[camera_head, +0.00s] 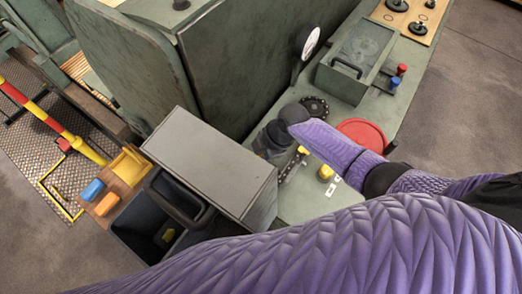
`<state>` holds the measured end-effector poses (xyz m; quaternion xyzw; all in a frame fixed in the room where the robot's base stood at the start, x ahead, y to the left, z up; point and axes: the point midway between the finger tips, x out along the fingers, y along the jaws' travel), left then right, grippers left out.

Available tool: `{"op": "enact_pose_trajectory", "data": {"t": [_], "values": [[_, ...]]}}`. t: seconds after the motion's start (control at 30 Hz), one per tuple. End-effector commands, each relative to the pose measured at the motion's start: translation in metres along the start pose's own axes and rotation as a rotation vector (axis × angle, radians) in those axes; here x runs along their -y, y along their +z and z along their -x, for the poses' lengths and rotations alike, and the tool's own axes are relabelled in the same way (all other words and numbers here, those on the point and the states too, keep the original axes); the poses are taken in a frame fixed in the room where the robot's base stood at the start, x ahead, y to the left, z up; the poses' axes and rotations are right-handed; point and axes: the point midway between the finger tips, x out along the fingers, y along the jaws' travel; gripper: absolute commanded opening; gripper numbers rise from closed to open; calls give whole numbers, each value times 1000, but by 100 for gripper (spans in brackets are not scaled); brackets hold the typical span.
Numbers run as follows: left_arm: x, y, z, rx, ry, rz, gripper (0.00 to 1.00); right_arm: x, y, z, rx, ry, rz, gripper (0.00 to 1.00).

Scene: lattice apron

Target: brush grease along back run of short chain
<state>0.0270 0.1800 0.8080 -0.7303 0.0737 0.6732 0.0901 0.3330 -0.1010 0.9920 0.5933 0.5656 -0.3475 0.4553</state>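A short dark chain (289,168) lies on the green bench top (294,207), beside my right gripper. A dark toothed sprocket (318,105) is just behind it. My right gripper (268,143) is dark and sits left of the chain, at the end of the purple-sleeved arm from the right. Its fingers are too small and shadowed to tell whether they are open or shut. A small yellow piece (303,150) shows by the chain. I cannot make out a grease brush. My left gripper is out of view.
A grey box (210,157) and an open dark bin (146,236) stand left of the chain. A red disc (362,130) and a yellow-topped item (326,172) lie right. A gauge (307,42) and a lidded green box (357,52) stand behind.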

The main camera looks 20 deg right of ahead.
Motion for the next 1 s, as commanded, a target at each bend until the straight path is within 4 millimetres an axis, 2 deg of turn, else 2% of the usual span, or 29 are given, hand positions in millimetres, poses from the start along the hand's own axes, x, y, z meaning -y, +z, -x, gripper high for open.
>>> {"op": "enact_pose_trajectory", "data": {"t": [0.03, 0.2, 0.5, 0.8, 1.0], "values": [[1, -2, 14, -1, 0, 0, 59, -3, -5, 14, -1, 2, 1, 0], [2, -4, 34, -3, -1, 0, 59, -7, -13, 34, -2, 5, 1, 0], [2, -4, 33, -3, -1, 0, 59, -7, -13, 34, -3, 6, 1, 0], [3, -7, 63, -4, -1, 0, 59, -12, -24, 64, -2, 7, 3, 0], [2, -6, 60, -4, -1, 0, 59, -12, -23, 61, -2, 7, 2, 0]]}}
